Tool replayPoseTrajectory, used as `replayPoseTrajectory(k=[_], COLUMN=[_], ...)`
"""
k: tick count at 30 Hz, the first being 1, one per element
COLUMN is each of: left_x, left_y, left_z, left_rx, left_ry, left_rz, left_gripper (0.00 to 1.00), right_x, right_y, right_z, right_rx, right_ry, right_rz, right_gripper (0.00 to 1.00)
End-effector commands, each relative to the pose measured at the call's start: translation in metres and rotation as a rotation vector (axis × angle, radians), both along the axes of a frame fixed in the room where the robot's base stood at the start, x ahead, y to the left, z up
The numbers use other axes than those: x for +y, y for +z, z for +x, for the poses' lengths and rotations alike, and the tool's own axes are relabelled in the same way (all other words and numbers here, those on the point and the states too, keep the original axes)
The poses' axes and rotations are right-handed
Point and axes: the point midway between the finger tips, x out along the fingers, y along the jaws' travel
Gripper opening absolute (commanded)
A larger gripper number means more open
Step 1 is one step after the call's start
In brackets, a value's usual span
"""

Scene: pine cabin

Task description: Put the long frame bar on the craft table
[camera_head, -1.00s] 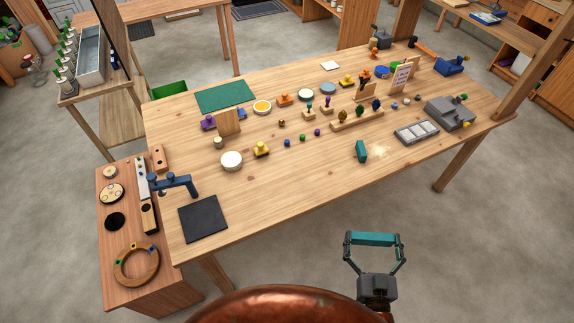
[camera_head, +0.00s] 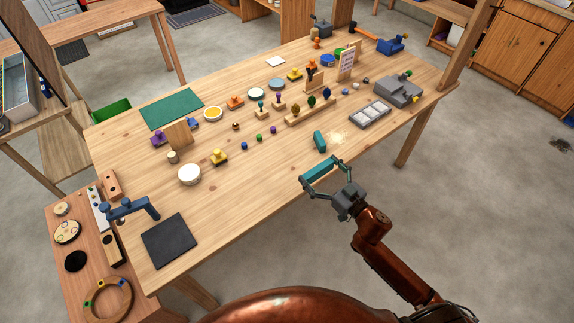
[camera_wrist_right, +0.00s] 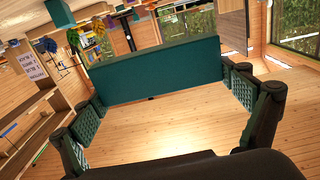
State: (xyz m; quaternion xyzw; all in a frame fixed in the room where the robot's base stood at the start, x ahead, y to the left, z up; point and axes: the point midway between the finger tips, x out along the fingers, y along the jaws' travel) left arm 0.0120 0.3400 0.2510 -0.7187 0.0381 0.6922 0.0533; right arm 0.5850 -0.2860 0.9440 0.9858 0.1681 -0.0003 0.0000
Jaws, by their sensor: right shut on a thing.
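The long teal frame bar (camera_head: 321,169) is held lengthwise between the two fingertips of my right gripper (camera_head: 319,173), which is shut on its ends. The bar also spans between the pads in the right wrist view (camera_wrist_right: 155,70). In the head view, gripper and bar appear at the front edge of the craft table (camera_head: 240,205); I cannot tell their height over it. A smaller teal block (camera_head: 319,141) stands on the table just beyond the bar. My left gripper is not in view.
A grey slotted tray (camera_head: 370,114) and grey machine (camera_head: 399,91) are right of the teal block. A wooden stand with coloured pieces (camera_head: 310,113) is behind it. A black mat (camera_head: 169,240) lies at front left. The front middle tabletop is bare.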

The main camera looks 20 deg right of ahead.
Motion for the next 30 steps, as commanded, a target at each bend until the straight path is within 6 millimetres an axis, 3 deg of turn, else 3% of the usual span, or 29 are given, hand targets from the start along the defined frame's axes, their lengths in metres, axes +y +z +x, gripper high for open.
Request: replayPoseTrajectory(k=[3,8,11,21,25,30], left_x=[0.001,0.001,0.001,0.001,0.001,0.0], left_y=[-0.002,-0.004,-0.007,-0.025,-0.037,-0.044], left_z=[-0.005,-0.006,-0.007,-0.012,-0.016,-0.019], left_rx=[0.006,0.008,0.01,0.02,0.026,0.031], left_ry=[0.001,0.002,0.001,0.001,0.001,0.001], left_rz=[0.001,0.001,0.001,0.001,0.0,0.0], left_gripper=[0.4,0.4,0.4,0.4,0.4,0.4], right_x=[-0.019,-0.026,-0.017,0.049,0.063,0.076], right_y=[0.017,0.026,0.021,-0.017,-0.045,-0.06], right_z=[0.023,0.037,0.046,0.09,0.101,0.109], right_rx=[-0.002,0.001,0.001,0.002,0.005,0.002], right_ry=[0.008,0.009,0.009,0.009,0.007,0.008], right_rz=[-0.005,0.002,0.005,0.006,0.005,0.003], right_gripper=[0.69,0.69,0.69,0.69,0.69,0.69])
